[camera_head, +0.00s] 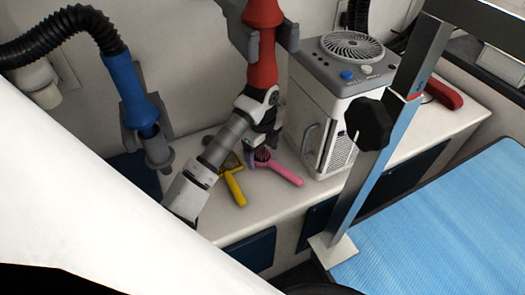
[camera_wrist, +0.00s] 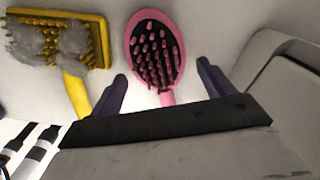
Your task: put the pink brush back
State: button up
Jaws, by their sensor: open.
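The pink brush (camera_head: 286,174) lies on the white counter, its handle towards the front right and its dark bristle head partly hidden by my arm. In the wrist view the pink brush (camera_wrist: 170,97) shows bristles towards the camera, its head beyond my fingertips and its neck between the fingers. My gripper (camera_wrist: 161,80) is open, one dark finger on each side, with no visible contact. In the head view my gripper (camera_head: 260,143) is over the brush's head end. I cannot tell the height gap.
A yellow slicker brush (camera_head: 235,188) with grey fur (camera_wrist: 75,40) lies left of the pink one. A white dryer box (camera_head: 315,130) stands close on the right. A blue nozzle (camera_head: 135,90) hangs at left. A post (camera_head: 380,145) and blue table (camera_head: 435,220) are in front right.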

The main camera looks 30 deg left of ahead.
notch_tip(320, 180, up, 7)
jog(key=p, duration=0.3)
jog(key=shift+r, duration=0.1)
